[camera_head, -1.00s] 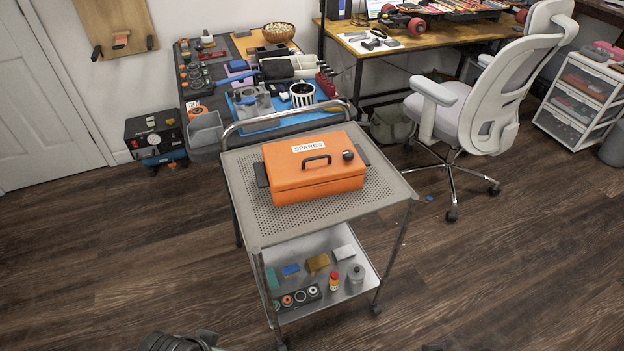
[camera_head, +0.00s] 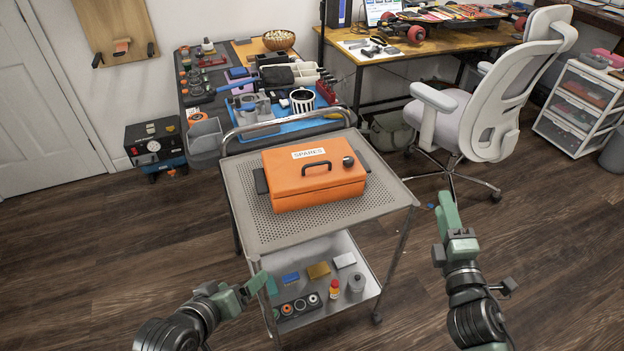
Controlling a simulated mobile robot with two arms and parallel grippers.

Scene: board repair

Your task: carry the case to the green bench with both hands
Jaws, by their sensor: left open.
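The orange case (camera_head: 314,187), labelled SPARES, lies flat on the perforated top of a grey trolley (camera_head: 243,220). It has a dark handle on its lid, a round black knob and a dark side grip at each end. My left gripper (camera_head: 250,286) is open and empty, in front of the trolley's lower left side, apart from the case. My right gripper (camera_head: 447,225) is right of the trolley, apart from the case; its jaw gap does not show clearly. I see no bench that is clearly green.
The trolley's lower shelf (camera_head: 322,247) holds small boxes, bottles and a dark holder. Behind stands a cluttered bench with a blue mat (camera_head: 262,128). A white chair (camera_head: 490,105) and drawers (camera_head: 575,110) are at right, a black-and-blue machine (camera_head: 155,145) at left. Floor (camera_head: 90,270) is clear at left.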

